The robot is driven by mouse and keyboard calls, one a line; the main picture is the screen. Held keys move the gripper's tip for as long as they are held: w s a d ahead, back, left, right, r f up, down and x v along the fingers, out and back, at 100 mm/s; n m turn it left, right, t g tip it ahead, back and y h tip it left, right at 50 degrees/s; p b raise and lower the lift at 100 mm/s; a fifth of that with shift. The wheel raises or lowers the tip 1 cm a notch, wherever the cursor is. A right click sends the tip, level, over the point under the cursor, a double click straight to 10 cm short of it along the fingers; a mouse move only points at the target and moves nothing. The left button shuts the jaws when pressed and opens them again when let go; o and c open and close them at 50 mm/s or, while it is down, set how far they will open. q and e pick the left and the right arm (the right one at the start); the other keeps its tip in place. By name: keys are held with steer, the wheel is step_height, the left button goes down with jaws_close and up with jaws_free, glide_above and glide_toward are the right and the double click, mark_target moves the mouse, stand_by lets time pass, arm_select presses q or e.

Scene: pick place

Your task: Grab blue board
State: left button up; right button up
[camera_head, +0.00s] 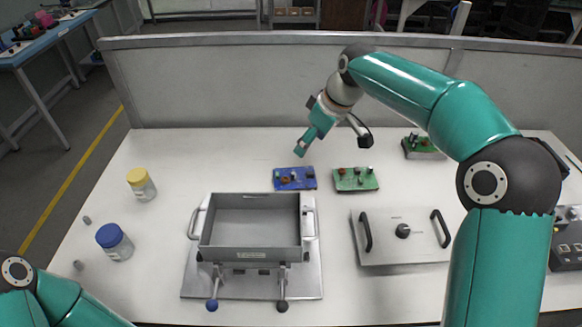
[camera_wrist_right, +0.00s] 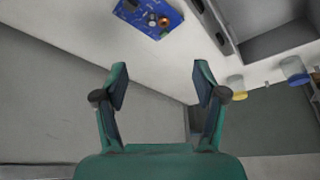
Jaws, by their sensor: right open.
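The blue board (camera_head: 295,179) lies flat on the white table, behind the grey metal box and left of a green board. In the right wrist view the blue board (camera_wrist_right: 150,17) shows at the top edge, beyond my fingertips and partly cut off. My right gripper (camera_head: 301,149) hangs above and behind the blue board in the head view, apart from it. In the right wrist view the right gripper (camera_wrist_right: 160,78) is open with nothing between its fingers. My left gripper is out of view; only part of that arm shows at the lower left.
A green board (camera_head: 355,179) lies close right of the blue one. The open metal box (camera_head: 250,253) stands in front. A lid plate (camera_head: 385,252) with black handles lies right. Jars with yellow (camera_head: 137,175) and blue (camera_head: 108,235) caps stand left. A low wall (camera_head: 220,90) edges the table's back.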

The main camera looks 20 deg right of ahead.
glide_toward(289, 178)
steer(key=shift+x, duration=4.1)
steer(key=shift+d, duration=0.15)
steer(key=c, duration=1.2)
steer(key=shift+c, duration=0.2)
